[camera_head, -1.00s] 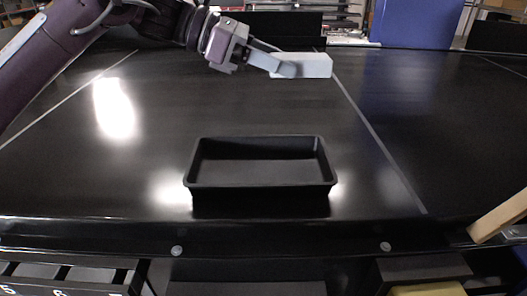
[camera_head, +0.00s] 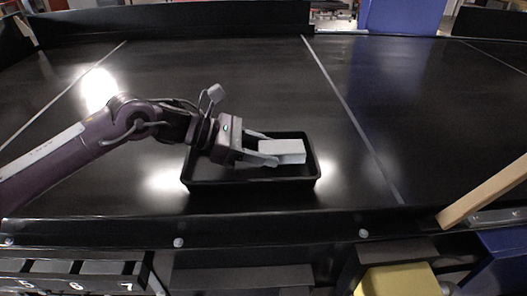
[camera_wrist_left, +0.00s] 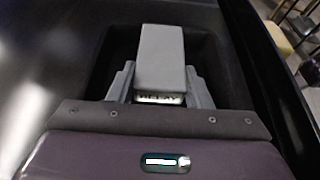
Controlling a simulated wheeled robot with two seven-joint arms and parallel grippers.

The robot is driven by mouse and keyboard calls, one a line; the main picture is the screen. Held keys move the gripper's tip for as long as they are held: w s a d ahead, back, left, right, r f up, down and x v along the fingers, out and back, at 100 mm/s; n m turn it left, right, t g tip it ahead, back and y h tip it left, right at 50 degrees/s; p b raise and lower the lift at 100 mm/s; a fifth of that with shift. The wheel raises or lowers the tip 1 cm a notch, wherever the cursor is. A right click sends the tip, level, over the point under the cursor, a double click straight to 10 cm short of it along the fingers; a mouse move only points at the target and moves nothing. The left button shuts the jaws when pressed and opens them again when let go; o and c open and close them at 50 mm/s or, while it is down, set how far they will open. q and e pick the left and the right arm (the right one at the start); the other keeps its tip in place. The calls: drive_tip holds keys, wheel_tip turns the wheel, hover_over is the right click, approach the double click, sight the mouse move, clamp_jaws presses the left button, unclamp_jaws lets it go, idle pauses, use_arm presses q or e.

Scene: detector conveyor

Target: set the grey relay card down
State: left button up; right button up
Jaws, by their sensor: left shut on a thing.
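The grey relay card (camera_head: 284,151) is a light grey block at the right part of the black tray in the head view. My left gripper (camera_head: 268,153) comes in from the left and is shut on it. In the left wrist view the card (camera_wrist_left: 162,58) stands out beyond the two fingers (camera_wrist_left: 160,88), with partly hidden lettering at its near end. The black tray (camera_head: 250,183) lies around and below the card. I cannot tell whether the card touches the tray floor. My right gripper is not in view.
The tray stands on a dark, glossy conveyor (camera_head: 230,60) with thin pale lines. Numbered bins (camera_head: 75,275) and a yellow block (camera_head: 400,280) are below the front edge. A wooden bar (camera_head: 485,193) is at the right. The belt behind the tray is clear.

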use_arm(q)
drive_tip(key=shift+f, duration=0.95)
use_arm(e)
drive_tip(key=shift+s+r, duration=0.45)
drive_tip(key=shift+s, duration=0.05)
use_arm(q)
drive_tip(key=shift+f, duration=0.1)
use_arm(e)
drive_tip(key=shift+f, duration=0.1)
use_arm(q)
drive_tip(key=shift+f, duration=0.15)
drive_tip(key=o, duration=1)
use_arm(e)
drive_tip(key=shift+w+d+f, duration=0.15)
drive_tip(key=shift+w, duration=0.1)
